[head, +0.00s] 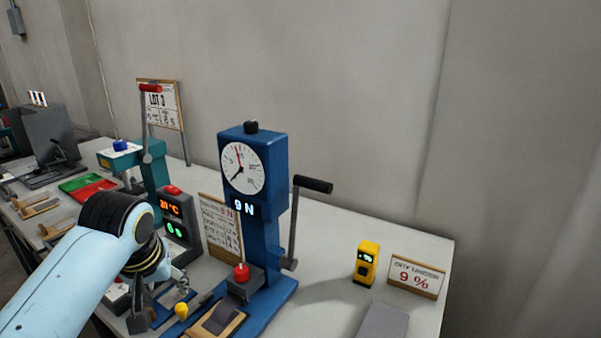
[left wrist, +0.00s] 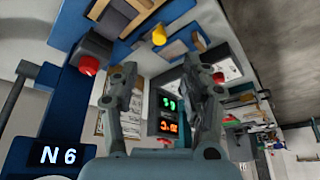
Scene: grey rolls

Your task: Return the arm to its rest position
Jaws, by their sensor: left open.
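My left arm comes in from the left in the head view. Its left gripper (head: 163,298) points down over the bench, left of the blue test stand (head: 262,240). In the left wrist view the two fingers of the left gripper (left wrist: 158,78) stand apart with nothing between them. The arm hides part of the bench behind it. My right gripper is not in view.
The blue stand has a dial (head: 242,168), a black-handled crank (head: 313,185) and a red button (head: 241,272). A dark box with lit readouts (head: 175,220), a teal press (head: 155,182) and a yellow meter (head: 366,263) stand on the white bench (head: 330,300).

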